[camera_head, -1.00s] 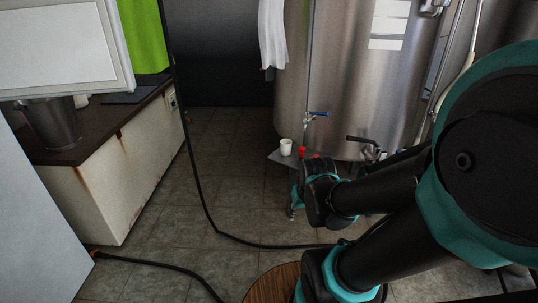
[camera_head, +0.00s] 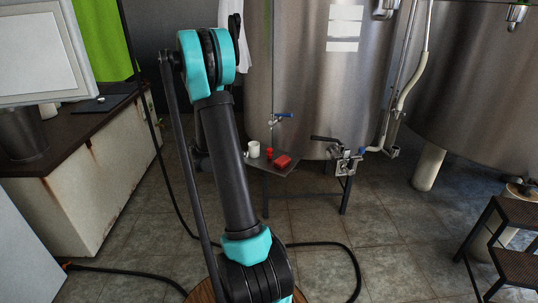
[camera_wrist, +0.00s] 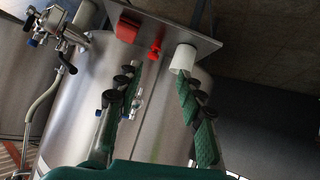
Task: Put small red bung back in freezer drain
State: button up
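The small red bung (camera_head: 269,153) stands on a small grey shelf (camera_head: 258,166) in front of the steel tank, between a white cup and a red block. In the wrist view the bung (camera_wrist: 155,50) shows at the top centre, beyond the fingers, not touching them. My gripper (camera_wrist: 158,92) is open and empty, its two green-padded fingers wide apart. In the head view my arm hides the gripper. A freezer drain cannot be made out in either view.
The white cup (camera_head: 254,149) and red block (camera_head: 283,162) flank the bung closely. A blue-handled tap (camera_head: 281,116) is above the shelf, and a valve (camera_head: 343,158) is to its right. A black hose (camera_head: 340,249) lies on the floor.

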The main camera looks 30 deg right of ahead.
jog(key=w+d+f+m+h, duration=0.3)
jog(key=w+d+f, duration=0.15)
jog(key=d, duration=0.25)
send_near(269, 149)
jog(key=x, duration=0.5)
jog(key=shift+w+f, duration=0.25)
jog(key=shift+s+f+x, duration=0.1)
jog(key=shift+f+x, duration=0.05)
jog(key=shift+x, duration=1.3)
jog(key=shift+s+f+x, duration=0.1)
jog(key=shift+x, duration=1.35)
jog(key=c, duration=0.8)
jog(key=shift+a+r, duration=0.1)
jog(key=shift+c, duration=0.2)
jog(key=shift+s+a+r, duration=0.1)
jog(key=shift+a+r, duration=0.05)
jog(key=shift+r, duration=0.4)
notch_tip(269, 149, up, 6)
jog(key=shift+f, duration=0.25)
jog(key=s+a, duration=0.4)
jog(key=a, duration=0.5)
jog(key=s+a, duration=0.4)
jog(key=a, duration=0.4)
jog(key=shift+s+a+r, duration=0.15)
jog(key=shift+s+a, duration=0.1)
jog(key=shift+a, duration=0.1)
